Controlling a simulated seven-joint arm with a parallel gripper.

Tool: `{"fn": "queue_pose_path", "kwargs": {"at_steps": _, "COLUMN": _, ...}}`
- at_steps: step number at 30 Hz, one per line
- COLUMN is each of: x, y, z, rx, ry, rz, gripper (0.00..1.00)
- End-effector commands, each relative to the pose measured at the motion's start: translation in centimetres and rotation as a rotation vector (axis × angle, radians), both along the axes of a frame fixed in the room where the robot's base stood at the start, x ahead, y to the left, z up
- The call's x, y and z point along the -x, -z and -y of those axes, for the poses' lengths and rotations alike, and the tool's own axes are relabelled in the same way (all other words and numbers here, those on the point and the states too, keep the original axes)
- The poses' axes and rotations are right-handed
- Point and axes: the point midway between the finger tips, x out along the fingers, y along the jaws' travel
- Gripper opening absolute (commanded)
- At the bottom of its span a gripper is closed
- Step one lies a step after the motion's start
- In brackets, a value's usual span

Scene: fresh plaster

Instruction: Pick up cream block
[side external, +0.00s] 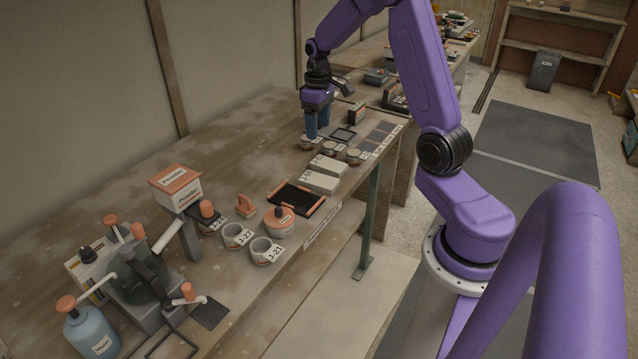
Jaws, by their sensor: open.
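Two cream blocks lie side by side near the table's front edge: one cream block (329,164) is behind, the other cream block (319,182) in front of it. My gripper (317,131) has blue fingers that point down, and it is open. It is at the far part of the table, behind the cream blocks and apart from them. Its fingertips are close to a small round container (307,143); I cannot tell whether they touch it. I see nothing held between the fingers.
Two more small round containers (341,153) stand between my gripper and the blocks. A black tray (297,199) with orange handles lies before the blocks. The table's left back is clear.

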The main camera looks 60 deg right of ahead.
Motion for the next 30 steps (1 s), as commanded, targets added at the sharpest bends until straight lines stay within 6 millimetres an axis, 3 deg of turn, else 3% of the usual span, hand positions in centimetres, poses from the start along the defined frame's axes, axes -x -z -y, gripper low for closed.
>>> {"fn": "queue_pose_path", "kwargs": {"at_steps": 5, "x": 0.1, "y": 2.2, "z": 0.2, "rx": -0.002, "ry": 0.003, "rz": -0.006, "gripper": 0.70}}
{"fn": "queue_pose_path", "kwargs": {"at_steps": 18, "x": 0.1, "y": 10.2, "z": 0.1, "rx": -0.002, "ry": 0.003, "rz": -0.004, "gripper": 0.70}}
{"fn": "queue_pose_path", "kwargs": {"at_steps": 30, "x": 0.2, "y": 13.3, "z": 0.1, "rx": -0.002, "ry": 0.003, "rz": -0.003, "gripper": 0.70}}
